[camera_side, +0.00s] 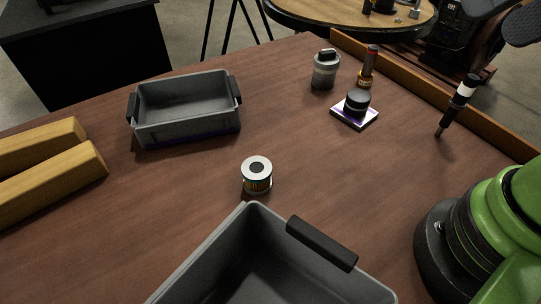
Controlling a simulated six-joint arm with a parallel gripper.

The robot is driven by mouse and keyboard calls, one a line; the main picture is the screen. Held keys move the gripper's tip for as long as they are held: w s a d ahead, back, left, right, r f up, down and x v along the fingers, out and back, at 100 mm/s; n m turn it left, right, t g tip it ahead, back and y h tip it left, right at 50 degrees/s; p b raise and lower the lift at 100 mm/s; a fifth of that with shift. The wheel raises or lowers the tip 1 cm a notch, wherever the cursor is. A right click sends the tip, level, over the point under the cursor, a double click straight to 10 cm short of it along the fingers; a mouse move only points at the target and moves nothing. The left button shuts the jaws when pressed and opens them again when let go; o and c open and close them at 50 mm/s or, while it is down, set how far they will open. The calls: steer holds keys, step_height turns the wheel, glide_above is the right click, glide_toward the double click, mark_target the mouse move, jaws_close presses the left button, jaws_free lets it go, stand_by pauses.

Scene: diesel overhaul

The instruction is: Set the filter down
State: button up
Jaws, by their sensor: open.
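The filter (257,176) is a short cylinder with a white top, a dark round centre and a yellowish pleated side. It stands upright on the brown wooden table, between the two grey bins and apart from both. Nothing is touching it. My gripper is not in view; only a green part of my arm shows at the right edge.
A grey bin (187,138) stands behind left, and a larger one (236,239) is at the front. Wooden blocks (58,184) lie at left.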

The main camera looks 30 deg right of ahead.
steer(key=w+a+f+n+t+h, duration=0.1)
steer(key=w+a+f+n+t, duration=0.1)
steer(key=w+f+n, duration=0.6)
steer(key=w+a+f+n+t, duration=0.3)
steer(key=w+f+n, duration=0.1)
steer(key=w+n, duration=0.7)
steer(key=n+g+y, duration=0.1)
steer(key=n+y, duration=0.5)
steer(key=n, duration=2.2)
glide_toward(257, 173)
steer(key=shift+w+d+f, duration=0.3)
steer(key=shift+w+f, duration=0.35)
steer(key=shift+f, duration=0.15)
steer(key=shift+a+f+y, duration=0.1)
steer(key=shift+a+y, duration=0.05)
steer(key=shift+y, duration=0.15)
steer(key=shift+x, duration=2.2)
steer(key=shift+d+x, duration=0.2)
steer(key=shift+x, duration=2.45)
steer(key=shift+f, duration=0.2)
steer(key=c, duration=1.1)
steer(key=shift+c, duration=0.2)
